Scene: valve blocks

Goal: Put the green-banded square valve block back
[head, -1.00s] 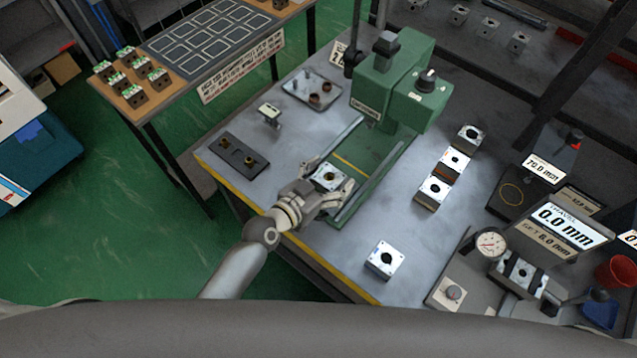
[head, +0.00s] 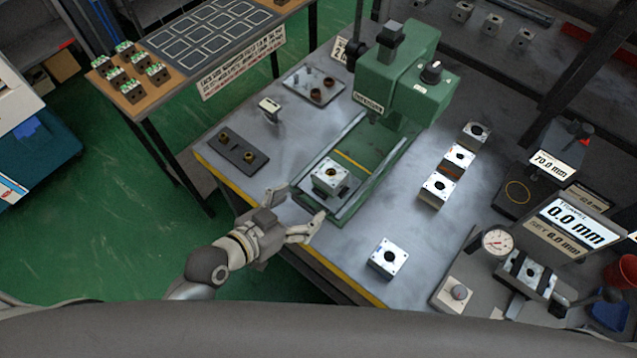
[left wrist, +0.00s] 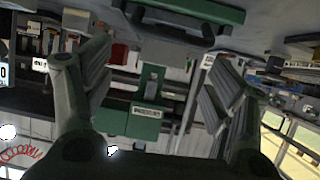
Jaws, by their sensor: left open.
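A square metal valve block (head: 331,178) with a dark hole in its top sits on the bed of the green press (head: 398,75). I cannot make out a green band on it. My left gripper (head: 302,212) is open and empty, in front of and below that block in the head view, apart from it. In the left wrist view its two fingers (left wrist: 155,100) are spread with nothing between them, and the green press (left wrist: 130,121) shows beyond. Similar square blocks stand in a row (head: 437,189) right of the press, and another block (head: 387,258) stands alone near the front edge. My right gripper is not in view.
A dark two-post fixture (head: 238,151), a small block (head: 269,108) and a tray (head: 314,86) lie left of the press. A dial gauge (head: 497,241) and displays stand at right. A side table (head: 160,108) holds several green-topped blocks. Bench between the row and front block is clear.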

